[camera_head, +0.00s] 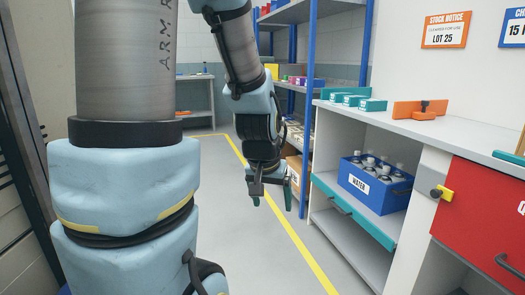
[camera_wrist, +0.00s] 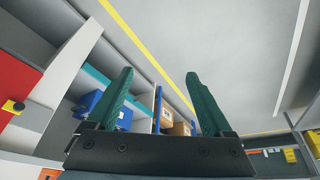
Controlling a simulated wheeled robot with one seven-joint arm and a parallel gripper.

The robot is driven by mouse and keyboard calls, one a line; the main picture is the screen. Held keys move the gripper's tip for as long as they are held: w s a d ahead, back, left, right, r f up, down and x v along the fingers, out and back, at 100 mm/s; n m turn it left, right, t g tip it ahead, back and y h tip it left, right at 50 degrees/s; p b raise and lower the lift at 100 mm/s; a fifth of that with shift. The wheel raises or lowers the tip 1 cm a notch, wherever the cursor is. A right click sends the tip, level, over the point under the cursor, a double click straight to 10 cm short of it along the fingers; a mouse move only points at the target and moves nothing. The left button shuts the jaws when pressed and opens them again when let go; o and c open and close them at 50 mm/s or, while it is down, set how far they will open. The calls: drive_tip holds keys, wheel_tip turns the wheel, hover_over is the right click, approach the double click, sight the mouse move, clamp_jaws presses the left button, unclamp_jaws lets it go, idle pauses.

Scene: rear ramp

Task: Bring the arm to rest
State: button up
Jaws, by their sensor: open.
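My gripper (camera_head: 271,200) hangs over the grey floor near the middle of the head view, at the end of my pale blue arm. Its green fingers point down. In the wrist view my gripper (camera_wrist: 160,95) shows its two green fingers spread apart, with nothing between them but floor and shelving far behind. It is open and empty, and touches nothing. It is apart from the counter and cubby unit on its right.
A white counter (camera_head: 450,132) stands at the right with teal boxes and an orange item on top. A blue WATER crate (camera_head: 375,186) of bottles sits in its cubby. A red drawer (camera_head: 475,215) is nearer. A blue-post shelf (camera_head: 310,100) stands behind. Floor with a yellow line (camera_head: 290,232) is clear.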

drive_tip(key=s+a+f+n+g+y, duration=0.1)
drive_tip(key=s+a+n+g, duration=0.3)
drive_tip(key=a, duration=0.6)
wheel_tip(320, 180, up, 14)
drive_tip(key=m+t+p, duration=0.1)
drive_tip(key=p, duration=1.3)
drive_tip(key=shift+s+d+m+t+p, duration=0.2)
drive_tip(key=shift+d+m+t+p, duration=0.1)
drive_tip(key=shift+d, duration=0.15)
idle(0.7)
